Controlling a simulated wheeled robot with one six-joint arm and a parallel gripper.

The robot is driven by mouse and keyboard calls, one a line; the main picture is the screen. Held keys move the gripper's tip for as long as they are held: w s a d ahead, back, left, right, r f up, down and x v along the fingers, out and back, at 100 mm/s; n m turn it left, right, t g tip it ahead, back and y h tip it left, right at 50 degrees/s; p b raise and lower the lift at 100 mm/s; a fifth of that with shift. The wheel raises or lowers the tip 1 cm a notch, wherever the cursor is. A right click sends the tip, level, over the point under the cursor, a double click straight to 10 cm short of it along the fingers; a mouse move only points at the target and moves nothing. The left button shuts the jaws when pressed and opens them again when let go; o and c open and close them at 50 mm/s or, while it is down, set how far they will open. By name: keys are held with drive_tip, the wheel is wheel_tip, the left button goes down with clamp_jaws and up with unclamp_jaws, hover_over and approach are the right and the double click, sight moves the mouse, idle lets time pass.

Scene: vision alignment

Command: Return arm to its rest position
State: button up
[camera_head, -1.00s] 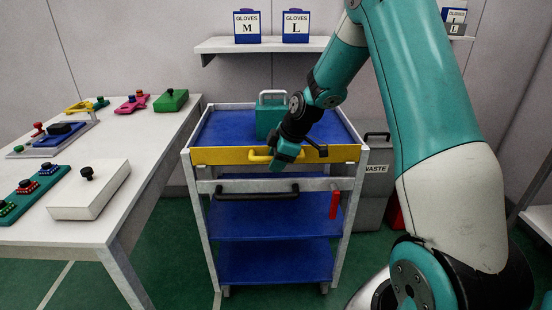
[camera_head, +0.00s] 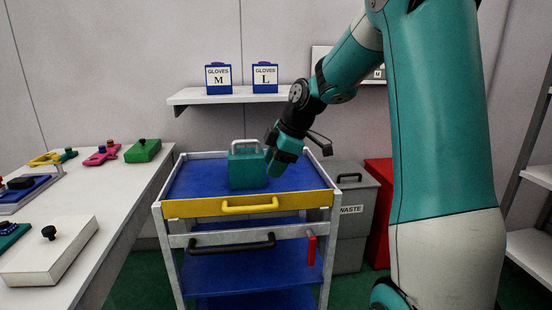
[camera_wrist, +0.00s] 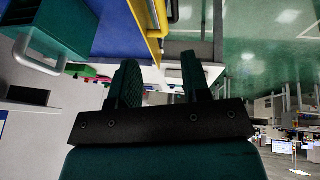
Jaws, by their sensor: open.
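My gripper (camera_head: 282,160) is at the end of my teal arm, above the right part of the cart's blue top in the head view. In the wrist view its two dark fingers (camera_wrist: 160,85) stand apart with nothing between them. A teal case with a pale handle (camera_head: 247,167) stands upright on the cart top, just left of my gripper. The yellow drawer front with its handle (camera_head: 249,206) lies below and in front of the gripper, which appears clear of it.
The cart (camera_head: 172,240) has lower blue shelves, a black handle and a red lever (camera_head: 311,249). A white table (camera_head: 128,205) with several coloured parts stands left. A wall shelf (camera_head: 230,97) holds glove boxes. A grey waste bin (camera_head: 352,220) and a red bin (camera_head: 380,190) stand right.

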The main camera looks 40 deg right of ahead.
drive_tip(key=shift+s+d+r, duration=0.15)
drive_tip(key=shift+s+r, duration=0.1)
drive_tip(key=shift+r, duration=0.35)
drive_tip(key=s+a+r+m+g+y+p, duration=0.1)
drive_tip(key=s+a+r+p, duration=0.1)
drive_tip(key=s+a, duration=0.45)
drive_tip(key=s+a+r+m+g+p, duration=0.1)
drive_tip(key=s+a+r+p, duration=0.15)
drive_tip(key=a, duration=0.75)
drive_tip(key=s+a+r+m+g+y+p, duration=0.1)
drive_tip(key=s+a+r+p, duration=0.1)
drive_tip(key=s+a, duration=0.45)
drive_tip(key=s+a+m+g+p, duration=0.1)
drive_tip(key=s+a, duration=0.4)
drive_tip(key=s, duration=0.2)
drive_tip(key=shift+s+a+r+m, duration=0.2)
drive_tip(key=shift+s+a+m, duration=0.1)
drive_tip(key=shift+s, duration=0.05)
